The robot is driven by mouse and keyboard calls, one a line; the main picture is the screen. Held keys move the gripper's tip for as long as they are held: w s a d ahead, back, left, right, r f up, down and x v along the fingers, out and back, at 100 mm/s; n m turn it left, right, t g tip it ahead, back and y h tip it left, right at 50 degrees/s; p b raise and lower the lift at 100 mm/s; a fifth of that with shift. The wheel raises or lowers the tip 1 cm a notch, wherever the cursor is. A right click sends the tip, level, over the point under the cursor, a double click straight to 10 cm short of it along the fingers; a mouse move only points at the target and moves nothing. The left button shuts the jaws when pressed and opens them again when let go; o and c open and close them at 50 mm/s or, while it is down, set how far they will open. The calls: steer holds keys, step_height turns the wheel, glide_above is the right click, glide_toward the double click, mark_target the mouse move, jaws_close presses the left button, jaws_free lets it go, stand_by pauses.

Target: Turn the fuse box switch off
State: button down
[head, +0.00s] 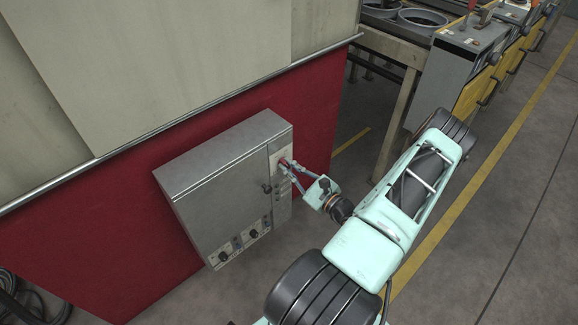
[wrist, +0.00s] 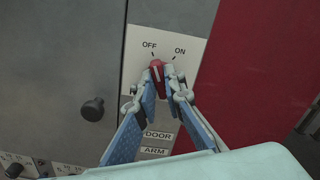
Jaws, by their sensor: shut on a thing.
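The fuse box (head: 215,185) is a grey metal cabinet on the red wall panel. Its red switch (wrist: 156,70) sits on a white label plate (wrist: 184,47) marked OFF on the left and ON on the right. The switch handle looks close to upright, with its tip between the two words. My gripper (wrist: 160,75) is shut on the switch, with a finger on each side of it. In the head view my gripper (head: 286,164) reaches the box's right part from the right, and its fingers hide most of the switch.
A black knob (wrist: 93,109) is on the door left of the switch. More dark knobs (head: 253,234) line the box's lower edge. A wooden-legged bench (head: 392,130) and grey-yellow machines (head: 470,75) stand behind. Cables (head: 25,300) lie at lower left. The floor at right is clear.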

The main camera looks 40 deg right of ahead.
steer(key=shift+n, duration=0.5)
steer(key=c, duration=2)
jaws_free()
steer(key=s, duration=0.8)
steer(key=s+d, duration=0.1)
steer(key=s, duration=0.3)
steer(key=shift+a, duration=0.1)
